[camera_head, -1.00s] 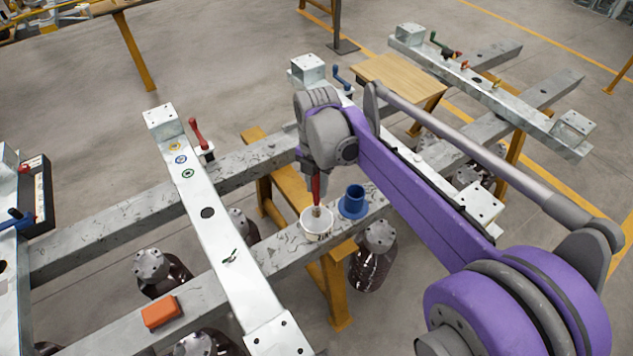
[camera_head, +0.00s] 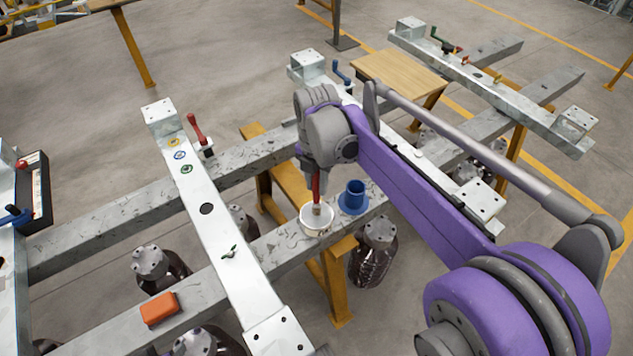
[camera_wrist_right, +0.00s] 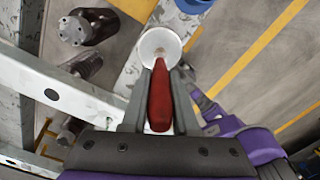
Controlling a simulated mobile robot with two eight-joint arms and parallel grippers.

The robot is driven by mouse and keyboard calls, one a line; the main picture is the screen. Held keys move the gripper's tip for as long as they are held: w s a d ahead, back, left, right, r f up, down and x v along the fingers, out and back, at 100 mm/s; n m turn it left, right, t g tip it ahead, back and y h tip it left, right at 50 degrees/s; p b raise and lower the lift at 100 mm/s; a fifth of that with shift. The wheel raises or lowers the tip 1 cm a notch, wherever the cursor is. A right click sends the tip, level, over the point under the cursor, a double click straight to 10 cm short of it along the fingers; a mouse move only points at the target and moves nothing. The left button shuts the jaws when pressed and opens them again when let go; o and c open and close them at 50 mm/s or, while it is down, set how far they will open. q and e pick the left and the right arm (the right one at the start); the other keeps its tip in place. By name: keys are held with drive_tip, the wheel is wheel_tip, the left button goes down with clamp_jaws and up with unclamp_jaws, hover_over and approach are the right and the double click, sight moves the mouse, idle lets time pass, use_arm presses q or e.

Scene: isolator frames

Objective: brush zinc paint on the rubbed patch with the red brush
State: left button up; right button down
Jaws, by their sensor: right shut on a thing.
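My right gripper (camera_head: 315,166) is shut on the red brush (camera_head: 316,186), which points down with its pale bristle end at the mouth of a white pot (camera_head: 305,225). The bristles overlap the pot's opening; I cannot tell how deep they are. In the right wrist view the red handle (camera_wrist_right: 160,103) lies between both fingers (camera_wrist_right: 159,92), with the round pot (camera_wrist_right: 147,43) beyond its tip. My left gripper is out of view.
A blue flanged cup (camera_head: 354,194) stands close right of the pot on the grey beam (camera_head: 276,246). An orange block (camera_head: 159,307) lies at lower left. A red-handled clamp (camera_head: 196,131) rises behind the cross beam. A wooden board (camera_head: 400,75) stands further back.

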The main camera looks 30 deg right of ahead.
drive_tip(key=shift+f, duration=0.45)
idle(0.3)
drive_tip(key=shift+f, duration=0.1)
idle(1.1)
drive_tip(key=shift+r+p, duration=2.7)
drive_tip(key=shift+r, duration=0.9)
